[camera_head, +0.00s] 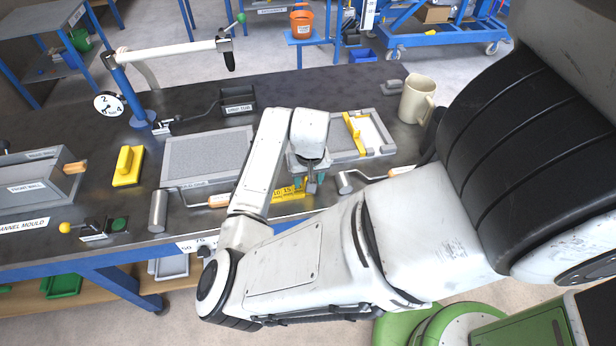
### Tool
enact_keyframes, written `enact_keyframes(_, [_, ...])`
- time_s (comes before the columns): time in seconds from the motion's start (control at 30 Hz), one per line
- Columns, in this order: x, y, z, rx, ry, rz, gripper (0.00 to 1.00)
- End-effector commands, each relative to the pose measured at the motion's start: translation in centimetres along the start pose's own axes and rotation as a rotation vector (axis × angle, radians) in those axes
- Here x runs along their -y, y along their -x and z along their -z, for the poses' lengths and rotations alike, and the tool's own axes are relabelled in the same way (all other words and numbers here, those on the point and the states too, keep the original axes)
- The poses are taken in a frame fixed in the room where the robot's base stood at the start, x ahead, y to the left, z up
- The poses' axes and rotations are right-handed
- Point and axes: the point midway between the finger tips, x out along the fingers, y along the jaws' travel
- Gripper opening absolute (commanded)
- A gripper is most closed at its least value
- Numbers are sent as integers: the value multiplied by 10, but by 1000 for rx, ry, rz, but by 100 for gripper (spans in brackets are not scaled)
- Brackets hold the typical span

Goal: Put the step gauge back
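A yellow strip with dark numbers, which looks like the step gauge (287,194), lies at the front edge of the bench. My gripper (312,186) points down at the strip's right end. Its fingers are small and partly hidden by the wrist, so I cannot tell whether they are open or shut on the strip. A small black open tray (238,103) with a white label stands farther back; the label is too small to read surely.
A grey slab (207,157) lies left of my arm. A grey frame with a yellow bar (354,132) lies to the right, near a beige mug (417,99). Rollers (158,211) lie along the front. A yellow float (128,166) and channel mould (38,180) stand left.

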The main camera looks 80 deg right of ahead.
Motion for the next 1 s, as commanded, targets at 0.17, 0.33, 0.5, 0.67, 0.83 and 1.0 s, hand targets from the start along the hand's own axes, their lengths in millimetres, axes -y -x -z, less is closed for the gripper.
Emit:
enact_keyframes(0.17, [0,0,0,0,0,0,62])
enact_keyframes(0.33, [0,1,0,0,0,0,62])
enact_keyframes(0.5, [0,17,1,-2,0,-1,62])
enact_keyframes(0.67, [0,48,1,-4,-1,-1,62])
enact_keyframes(0.83, [0,79,0,-3,-1,-1,62])
enact_keyframes(1.0, [0,100,0,-1,-1,0,62])
